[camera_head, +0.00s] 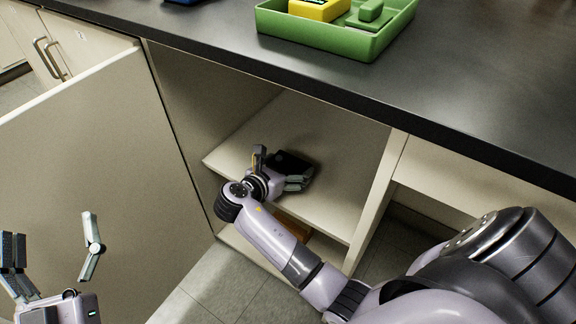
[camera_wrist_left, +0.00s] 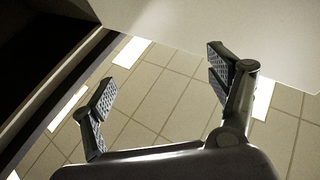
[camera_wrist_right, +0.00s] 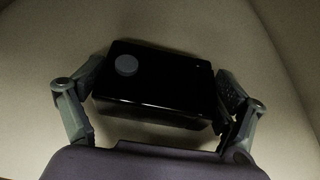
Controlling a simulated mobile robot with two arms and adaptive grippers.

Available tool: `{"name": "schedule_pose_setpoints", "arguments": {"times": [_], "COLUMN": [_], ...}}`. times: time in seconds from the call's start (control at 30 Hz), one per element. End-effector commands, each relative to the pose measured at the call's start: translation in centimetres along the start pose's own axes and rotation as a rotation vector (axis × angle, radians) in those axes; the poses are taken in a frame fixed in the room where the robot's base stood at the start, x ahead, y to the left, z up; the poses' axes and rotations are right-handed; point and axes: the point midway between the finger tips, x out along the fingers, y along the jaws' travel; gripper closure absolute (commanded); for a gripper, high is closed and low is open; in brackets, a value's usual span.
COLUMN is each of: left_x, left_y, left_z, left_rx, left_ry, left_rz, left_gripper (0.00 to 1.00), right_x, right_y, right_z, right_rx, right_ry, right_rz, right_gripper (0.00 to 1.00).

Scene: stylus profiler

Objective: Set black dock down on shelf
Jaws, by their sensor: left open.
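The black dock (camera_head: 292,163) is a dark box on the cabinet's shelf (camera_head: 330,137), inside the open compartment. In the right wrist view the dock (camera_wrist_right: 165,82) shows a round grey knob on its top and lies flat, with shelf surface around it. My right gripper (camera_head: 279,170) reaches into the compartment with its fingers spread wide, one on each side of the dock; it also shows in the right wrist view (camera_wrist_right: 160,90). Exact finger contact is hard to tell. My left gripper (camera_head: 52,250) is open and empty, low at the left, above the floor in its wrist view (camera_wrist_left: 158,85).
The cabinet door (camera_head: 100,170) stands open at the left. The dark countertop (camera_head: 450,90) overhangs the compartment and carries a green tray (camera_head: 325,42) with a yellow item (camera_head: 320,9). A cabinet divider (camera_head: 375,190) bounds the shelf at right. The shelf's right part is clear.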

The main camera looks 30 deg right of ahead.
Motion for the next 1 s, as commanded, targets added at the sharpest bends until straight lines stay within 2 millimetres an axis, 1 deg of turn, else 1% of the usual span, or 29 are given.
{"name": "schedule_pose_setpoints", "arguments": {"times": [0.03, 0.1, 0.37, 0.57, 0.67, 0.77, 0.87, 1.0], "left_x": [0.0, 0.0, 0.0, 0.0, 0.0, -0.3, -0.8, -2.1], "left_y": [0.0, 0.0, 0.0, 0.0, -0.2, -0.4, -0.7, -1.1], "left_z": [0.0, 0.0, 0.0, -0.5, 0.7, 2.5, 4.4, 7.0], "left_rx": [0.000, 0.000, 0.000, 0.000, 0.002, 0.006, 0.009, 0.012], "left_ry": [0.001, 0.001, 0.002, 0.026, -0.051, -0.154, -0.265, -0.422], "left_rz": [0.000, 0.000, 0.000, 0.000, -0.004, -0.009, -0.015, -0.024], "left_gripper": [0.19, 0.19, 0.19, 0.19, 0.19, 0.19, 0.19, 0.19], "right_x": [0.0, 0.0, 0.0, -0.2, -0.6, -1.1, -1.6, -2.2], "right_y": [0.0, 0.0, 0.0, 0.0, 0.0, 0.0, 0.0, 0.0], "right_z": [0.0, 0.0, 0.0, 0.3, 0.4, 0.4, 0.4, 0.4], "right_rx": [0.000, 0.000, 0.001, 0.002, 0.000, -0.001, -0.001, 0.000], "right_ry": [0.000, 0.000, 0.000, 0.000, 0.001, 0.000, 0.000, 0.001], "right_rz": [0.000, 0.000, 0.000, 0.001, 0.001, 0.001, 0.000, 0.000], "right_gripper": [0.04, 0.00, 0.00, 0.00, 0.00, 0.00, 0.00, 0.00]}}
